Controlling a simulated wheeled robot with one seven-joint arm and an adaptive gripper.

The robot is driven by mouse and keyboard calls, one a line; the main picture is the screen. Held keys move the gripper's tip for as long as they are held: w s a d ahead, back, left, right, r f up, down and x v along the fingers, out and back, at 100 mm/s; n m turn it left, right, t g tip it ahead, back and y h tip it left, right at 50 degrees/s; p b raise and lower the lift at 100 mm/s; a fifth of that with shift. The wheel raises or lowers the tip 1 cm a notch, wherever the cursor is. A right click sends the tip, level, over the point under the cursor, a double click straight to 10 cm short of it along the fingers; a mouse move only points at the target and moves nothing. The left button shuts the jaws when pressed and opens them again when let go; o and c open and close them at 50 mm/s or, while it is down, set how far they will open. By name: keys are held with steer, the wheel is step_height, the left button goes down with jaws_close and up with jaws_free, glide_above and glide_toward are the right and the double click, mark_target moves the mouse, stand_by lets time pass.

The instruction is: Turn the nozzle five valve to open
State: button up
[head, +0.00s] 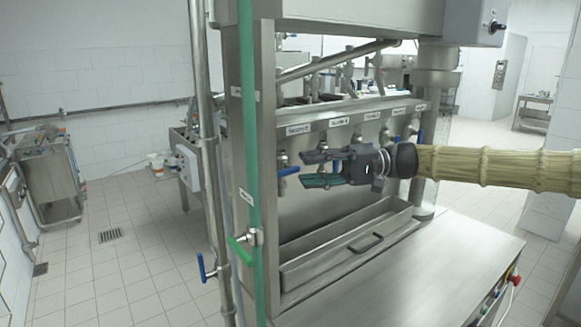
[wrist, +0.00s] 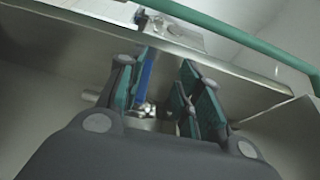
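The leftmost valve on the steel filler has a metal body and a blue lever (head: 288,171), under the leftmost label (head: 299,130), which is too small to read surely. My gripper (head: 308,169) comes in from the right with its dark and green fingers spread apart, their tips just right of this lever. In the wrist view, the blue lever (wrist: 146,72) stands between the open fingers (wrist: 160,90), close to the left one. The metal valve body (wrist: 146,109) shows below it. I cannot tell whether a finger touches the lever.
More labelled valves line the panel (head: 372,116) to the right, partly behind my gripper. A steel drip tray (head: 345,235) with a dark handle lies below. A green vertical pipe (head: 248,120) with a green-handled valve stands at left. The steel worktop (head: 430,270) is clear.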

mark_target(286, 173)
steer(key=a, duration=0.1)
steer(key=w+a+f, duration=0.1)
steer(key=w+a+p, duration=0.1)
steer(key=shift+w+a+f, duration=0.2)
steer(key=shift+a+f, duration=0.05)
steer(key=shift+f, duration=0.1)
steer(key=shift+s+a+r, duration=0.25)
steer(key=shift+s+a, duration=0.3)
steer(key=shift+a, duration=0.05)
steer(key=shift+s+a, duration=0.15)
steer(key=shift+a, duration=0.1)
steer(key=shift+a+f, duration=0.1)
steer(key=shift+a, duration=0.05)
steer(key=shift+w+d+f, duration=0.1)
steer(key=shift+w+d, duration=0.2)
steer(key=shift+s, duration=0.15)
jaws_close()
